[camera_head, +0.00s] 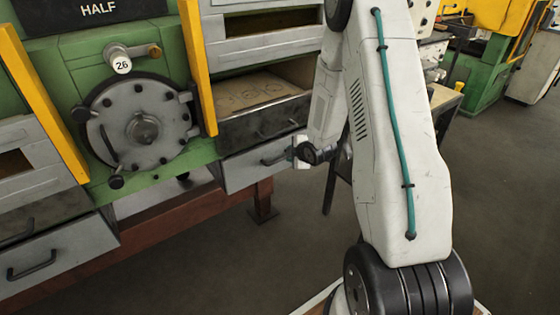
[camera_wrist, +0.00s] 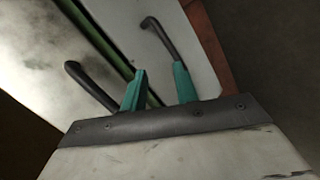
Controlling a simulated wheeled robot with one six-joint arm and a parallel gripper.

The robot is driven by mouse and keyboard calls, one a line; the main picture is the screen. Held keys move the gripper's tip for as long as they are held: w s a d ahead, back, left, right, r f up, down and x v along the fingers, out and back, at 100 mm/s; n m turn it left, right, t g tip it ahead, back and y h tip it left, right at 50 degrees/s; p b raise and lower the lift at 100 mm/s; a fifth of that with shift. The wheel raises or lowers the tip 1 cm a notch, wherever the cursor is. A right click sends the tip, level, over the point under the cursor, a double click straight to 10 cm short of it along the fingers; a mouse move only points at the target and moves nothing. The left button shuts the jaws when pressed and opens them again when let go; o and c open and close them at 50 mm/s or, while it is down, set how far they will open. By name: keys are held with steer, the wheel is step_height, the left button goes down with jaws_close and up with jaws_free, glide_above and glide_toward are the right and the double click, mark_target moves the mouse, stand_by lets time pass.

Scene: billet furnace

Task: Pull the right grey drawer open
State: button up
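The right grey drawer (camera_head: 240,172) is the low, light grey front at the right end of the green machine in the head view, and it looks shut. Its dark bar handle (camera_head: 275,159) is partly hidden by my gripper (camera_head: 303,153). In the wrist view the drawer front (camera_wrist: 187,50) fills the upper middle. Its handle (camera_wrist: 160,36) lies just beyond my gripper (camera_wrist: 158,72), one end close to the right fingertip. The two green fingers stand apart. I cannot tell whether the handle is between them.
A darker drawer (camera_head: 238,132) sits directly above; its handle (camera_wrist: 90,86) is left of my fingers. A brown-red beam (camera_head: 185,210) runs below. Left are another grey drawer (camera_head: 62,252) and a round dial plate (camera_head: 140,120). Floor (camera_head: 240,260) in front is clear.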

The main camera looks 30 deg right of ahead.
mark_target(281, 160)
step_height(281, 160, down, 7)
steer(key=n+t+y, duration=0.2)
steer(key=n+t, duration=0.3)
steer(key=x, duration=0.7)
steer(key=shift+w+d+r, duration=0.2)
steer(key=shift+w+d, duration=0.1)
steer(key=shift+w, duration=0.2)
jaws_close()
